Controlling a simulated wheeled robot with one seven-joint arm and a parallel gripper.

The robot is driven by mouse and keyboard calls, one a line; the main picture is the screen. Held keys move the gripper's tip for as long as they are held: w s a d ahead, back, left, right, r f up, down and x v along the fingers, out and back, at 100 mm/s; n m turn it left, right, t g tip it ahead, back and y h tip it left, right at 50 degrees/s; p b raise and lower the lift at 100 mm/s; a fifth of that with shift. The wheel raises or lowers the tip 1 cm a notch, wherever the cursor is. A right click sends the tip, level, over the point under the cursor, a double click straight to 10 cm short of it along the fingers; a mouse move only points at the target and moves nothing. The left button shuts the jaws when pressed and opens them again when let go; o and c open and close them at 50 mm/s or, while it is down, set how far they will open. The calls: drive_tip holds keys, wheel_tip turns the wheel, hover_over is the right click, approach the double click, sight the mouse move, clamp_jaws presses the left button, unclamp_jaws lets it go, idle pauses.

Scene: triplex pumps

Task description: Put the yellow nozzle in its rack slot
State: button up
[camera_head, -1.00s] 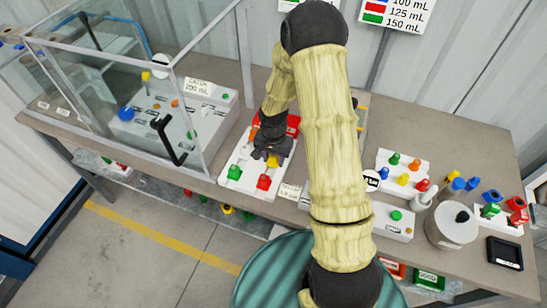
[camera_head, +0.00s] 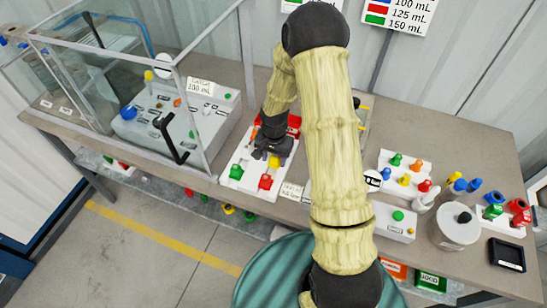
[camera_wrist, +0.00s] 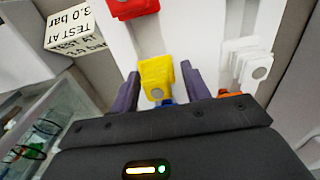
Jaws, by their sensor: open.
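The yellow nozzle (camera_head: 274,162) stands on the white rack (camera_head: 243,151) on the bench, near a red nozzle (camera_head: 265,182) and a green nozzle (camera_head: 236,172). In the wrist view the yellow nozzle (camera_wrist: 155,76) shows between the two fingers of my gripper (camera_wrist: 160,92), with the red piece (camera_wrist: 130,7) beyond it. My gripper (camera_head: 268,155) is open, low over the rack, with its fingers apart on either side of the yellow nozzle. The nozzle's lower end is hidden, so I cannot tell how it is seated.
A glass-walled enclosure (camera_head: 110,70) stands left of the rack, with a dark handle (camera_head: 170,140). A white block with coloured nozzles (camera_head: 403,172) and a round white container (camera_head: 453,226) stand to the right. In the wrist view a white piece (camera_wrist: 246,62) stands close to the right finger.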

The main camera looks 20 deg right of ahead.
sight(275, 156)
drive_tip(key=shift+s+d+g+p, duration=0.3)
drive_tip(key=shift+d+p, duration=0.05)
drive_tip(key=shift+p, duration=0.15)
wheel_tip(275, 156, up, 12)
drive_tip(key=b, duration=0.1)
drive_tip(key=shift+w+r+b, duration=0.15)
drive_tip(key=shift+b, duration=0.15)
drive_tip(key=shift+a, duration=0.15)
drive_tip(key=s+r+n+t, duration=0.1)
drive_tip(key=s+r+n, duration=0.1)
drive_tip(key=s, duration=0.5)
drive_tip(key=s+r+n+t, duration=0.1)
drive_tip(key=s+r+n, duration=0.2)
drive_tip(key=s+n, duration=0.2)
drive_tip(key=shift+s+r+t, duration=0.35)
drive_tip(key=shift+s+t, duration=0.05)
drive_tip(key=shift+s, duration=0.8)
